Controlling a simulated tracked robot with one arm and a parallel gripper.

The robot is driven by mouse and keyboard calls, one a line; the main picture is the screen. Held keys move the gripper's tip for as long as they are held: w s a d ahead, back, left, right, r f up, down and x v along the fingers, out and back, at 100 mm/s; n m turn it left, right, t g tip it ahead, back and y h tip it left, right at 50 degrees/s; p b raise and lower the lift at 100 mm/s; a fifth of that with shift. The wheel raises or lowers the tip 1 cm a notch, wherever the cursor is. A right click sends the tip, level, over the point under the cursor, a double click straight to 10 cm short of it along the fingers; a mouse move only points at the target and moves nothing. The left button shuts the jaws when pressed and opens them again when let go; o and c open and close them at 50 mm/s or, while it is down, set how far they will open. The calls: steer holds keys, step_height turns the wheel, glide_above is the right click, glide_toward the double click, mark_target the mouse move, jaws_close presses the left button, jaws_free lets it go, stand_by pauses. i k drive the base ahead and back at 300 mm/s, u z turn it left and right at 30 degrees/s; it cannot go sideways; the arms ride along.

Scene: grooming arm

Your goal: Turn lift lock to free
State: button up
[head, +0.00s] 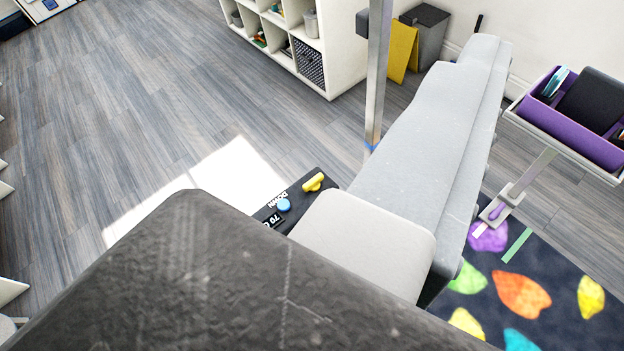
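A small black control panel (266,212) shows at the middle of the head view. It carries a yellow lever-like knob (314,182), a round blue button (284,204), the word DOWN and a small display partly cut off by what is in front. The yellow knob may be the lift lock; no lock or free marking can be read. A large dark block fills the bottom foreground and light grey bodies stand right of the panel, covering part of it. My gripper's fingers cannot be made out in this view.
An upright metal post (377,80) with a blue band stands behind the panel. A white shelf (345,50), a grey bin (428,38) and a yellow folded board (402,52) stand at the back. A purple tray (585,133) on a stand and a colourful mat (560,255) lie right. Left floor is clear.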

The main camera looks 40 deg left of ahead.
mark_target(313, 185)
steer(key=k, duration=1.15)
steer(key=u, duration=0.65)
steer(key=i, duration=1.6)
steer(key=z, duration=0.6)
